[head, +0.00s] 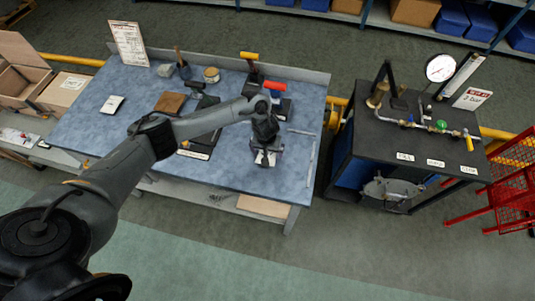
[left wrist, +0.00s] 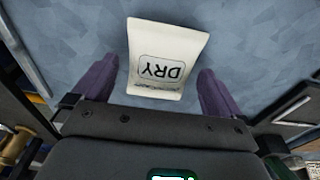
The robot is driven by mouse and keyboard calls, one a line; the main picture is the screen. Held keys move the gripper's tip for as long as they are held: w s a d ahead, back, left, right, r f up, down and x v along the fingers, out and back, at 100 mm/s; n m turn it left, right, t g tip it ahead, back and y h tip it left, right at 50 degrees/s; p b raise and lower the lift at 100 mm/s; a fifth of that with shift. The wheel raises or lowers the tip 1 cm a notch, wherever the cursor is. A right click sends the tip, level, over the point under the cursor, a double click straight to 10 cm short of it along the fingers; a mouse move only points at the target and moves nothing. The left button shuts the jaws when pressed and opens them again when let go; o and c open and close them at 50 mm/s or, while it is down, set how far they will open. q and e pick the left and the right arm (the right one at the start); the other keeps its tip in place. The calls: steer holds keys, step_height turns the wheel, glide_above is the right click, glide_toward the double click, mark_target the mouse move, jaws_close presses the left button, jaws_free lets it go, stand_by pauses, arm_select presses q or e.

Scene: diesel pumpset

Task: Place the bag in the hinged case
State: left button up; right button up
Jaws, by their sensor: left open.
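A small cream bag (left wrist: 162,60) printed "DRY" lies on the blue bench top in the left wrist view. My left gripper (left wrist: 158,88) is open, with one finger on each side of the bag's near part and a gap to each side. In the head view my left gripper (head: 266,153) is over the right front part of the bench and largely covers the bag. An open wooden box (head: 18,84) with a raised lid, at the far left in the head view, looks like the hinged case. My right gripper is not in view.
A black test stand (head: 415,135) with a gauge is to the right. The bench's front left is clear.

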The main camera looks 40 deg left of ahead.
arm_select(q)
steer(key=c, duration=1.2)
steer(key=shift+r, duration=0.1)
